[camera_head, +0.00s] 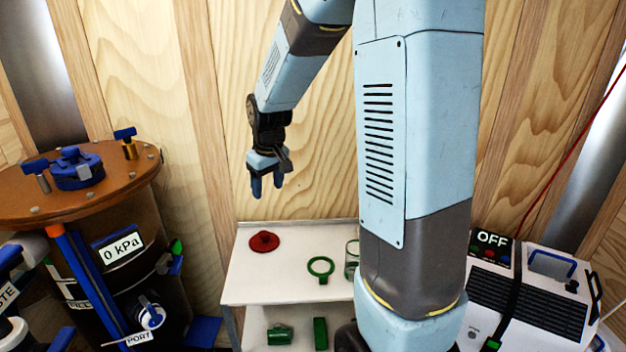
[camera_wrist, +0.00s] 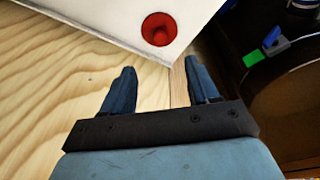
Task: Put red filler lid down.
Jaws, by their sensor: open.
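The red filler lid (camera_head: 264,242) lies on the white top shelf (camera_head: 262,288) of a small table, near its back left corner. In the wrist view the lid (camera_wrist: 159,29) is near the top, close to the shelf's edge, beyond my fingertips and apart from them. My gripper (camera_head: 267,192) hangs above and behind the lid in the head view, fingers pointing down. In the wrist view its two blue fingers (camera_wrist: 163,82) are spread with nothing between them.
A green ring (camera_head: 320,268) and a glass jar (camera_head: 351,262), partly hidden by my arm, stand right of the lid. Green items (camera_head: 280,335) are on the lower shelf. A brown-topped drum (camera_head: 110,185) stands left. A white machine marked OFF (camera_head: 530,300) is at right.

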